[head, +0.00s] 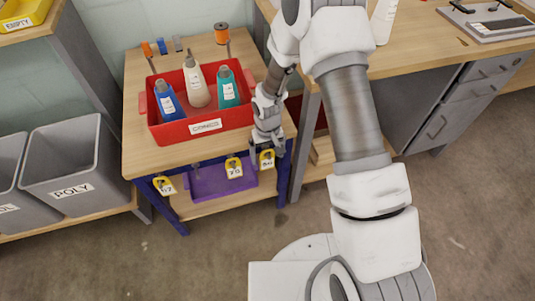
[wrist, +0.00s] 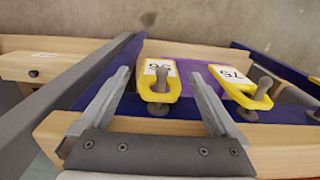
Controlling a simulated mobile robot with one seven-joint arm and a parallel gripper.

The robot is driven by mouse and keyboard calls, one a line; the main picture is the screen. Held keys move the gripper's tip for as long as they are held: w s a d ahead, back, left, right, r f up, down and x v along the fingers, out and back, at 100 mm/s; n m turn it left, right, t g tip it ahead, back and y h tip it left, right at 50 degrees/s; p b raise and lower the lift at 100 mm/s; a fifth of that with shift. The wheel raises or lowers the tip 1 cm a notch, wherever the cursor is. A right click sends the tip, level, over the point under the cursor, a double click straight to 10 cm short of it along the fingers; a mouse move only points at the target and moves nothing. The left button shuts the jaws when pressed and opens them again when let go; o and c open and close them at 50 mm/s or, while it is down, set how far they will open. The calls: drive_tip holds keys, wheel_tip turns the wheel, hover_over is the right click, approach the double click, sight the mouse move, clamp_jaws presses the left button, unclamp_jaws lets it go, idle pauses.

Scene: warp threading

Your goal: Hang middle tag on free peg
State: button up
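Three yellow tags hang along the blue front rail of the small table: a left tag (head: 164,186), the middle tag (head: 234,168) and a right tag (head: 267,160). A bare peg (head: 196,164) appears between the left and middle tags. In the wrist view the middle tag (wrist: 238,90) hangs on its peg, right of my fingers. My gripper (wrist: 160,76) is open, its fingers either side of the right tag (wrist: 158,68), which still sits on its peg. In the head view my gripper (head: 267,148) is just above the right tag.
A red tote (head: 180,132) with several bottles stands on the table (head: 140,160), with spools behind. A purple bin (head: 208,184) sits on the shelf below the tags. A grey-legged bench (head: 425,65) stands close at right; grey bins (head: 75,165) stand at left.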

drive_tip(key=shift+r, duration=0.1)
drive_tip(key=d+r+t+p, duration=0.1)
drive_tip(key=d+r+p, duration=0.15)
drive_tip(key=r, duration=1.05)
drive_tip(key=d+r+p, duration=0.1)
drive_tip(key=r+p, duration=0.2)
drive_tip(key=r, duration=1)
drive_tip(key=s+d+r+m+t, duration=0.2)
drive_tip(key=s+d+r, duration=0.3)
drive_tip(key=s+r, duration=0.45)
drive_tip(key=s+d+r+m+t, duration=0.1)
drive_tip(key=s+d+r+t, duration=0.25)
drive_tip(key=s+r, duration=0.6)
wheel_tip(320, 180, up, 16)
drive_tip(key=p, duration=1.6)
drive_tip(key=shift+s+d+g, duration=0.35)
drive_tip(key=shift+d+g, duration=0.05)
drive_tip(key=shift+g, duration=0.05)
